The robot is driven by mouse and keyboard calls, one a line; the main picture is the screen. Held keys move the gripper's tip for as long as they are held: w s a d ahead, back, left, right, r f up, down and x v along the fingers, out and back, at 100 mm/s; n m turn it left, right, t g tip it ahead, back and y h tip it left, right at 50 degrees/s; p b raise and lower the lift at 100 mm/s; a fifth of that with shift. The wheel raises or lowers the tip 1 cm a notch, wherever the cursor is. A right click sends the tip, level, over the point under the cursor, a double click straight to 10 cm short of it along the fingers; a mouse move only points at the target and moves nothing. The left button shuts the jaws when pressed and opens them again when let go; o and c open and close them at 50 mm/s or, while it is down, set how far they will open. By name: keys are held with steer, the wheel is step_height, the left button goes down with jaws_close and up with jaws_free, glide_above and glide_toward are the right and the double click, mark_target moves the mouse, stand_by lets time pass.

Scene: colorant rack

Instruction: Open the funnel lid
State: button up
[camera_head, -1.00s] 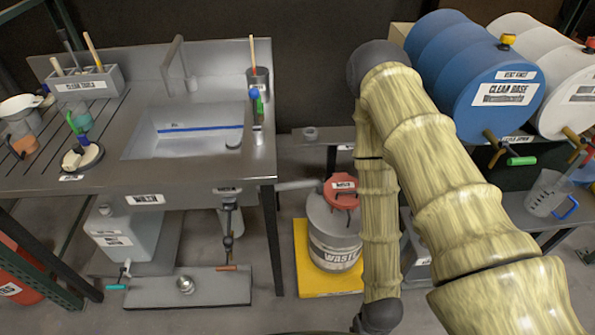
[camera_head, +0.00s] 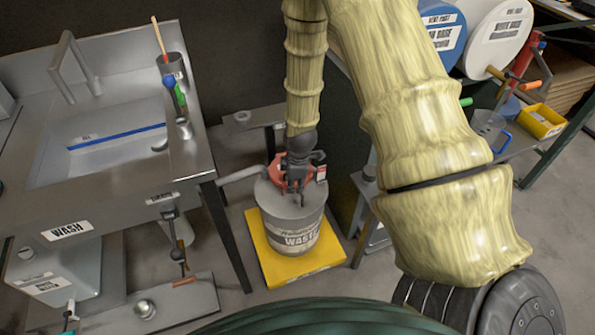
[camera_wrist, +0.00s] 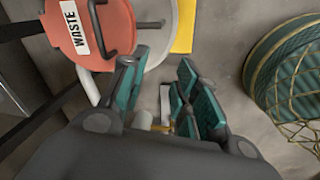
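The red funnel lid (camera_head: 274,181) lies closed on top of the grey waste drum (camera_head: 291,233). In the wrist view the lid (camera_wrist: 92,50) shows at the upper left, with a white "WASTE" label and a dark handle (camera_wrist: 97,24). My gripper (camera_head: 299,192) is over the drum's top and hides part of the lid in the head view. In the wrist view its fingers (camera_wrist: 160,78) are spread, with nothing between them. The lid and handle are left of and beyond the fingers; I see no contact with the handle.
The drum stands on a yellow platform (camera_head: 258,258). A grey pipe (camera_head: 243,173) runs from the sink bench (camera_head: 200,150) toward the drum. A shelf table (camera_head: 250,118) stands behind. Floor to the right of the platform is partly clear.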

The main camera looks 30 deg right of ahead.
steer(key=w+d+r+n+b, duration=0.1)
steer(key=w+d+r+n, duration=0.3)
steer(key=w+d+r, duration=0.2)
steer(key=shift+w+d+f, duration=0.1)
steer(key=shift+w+f, duration=0.25)
steer(key=shift+f, duration=1.4)
steer(key=shift+w+d+f, duration=0.1)
steer(key=shift+w+f, duration=0.25)
steer(key=shift+f, duration=1.45)
steer(key=shift+w+d+f, duration=0.1)
steer(key=shift+w+f, duration=0.25)
steer(key=shift+f, duration=1.4)
steer(key=shift+c, duration=0.3)
jaws_close()
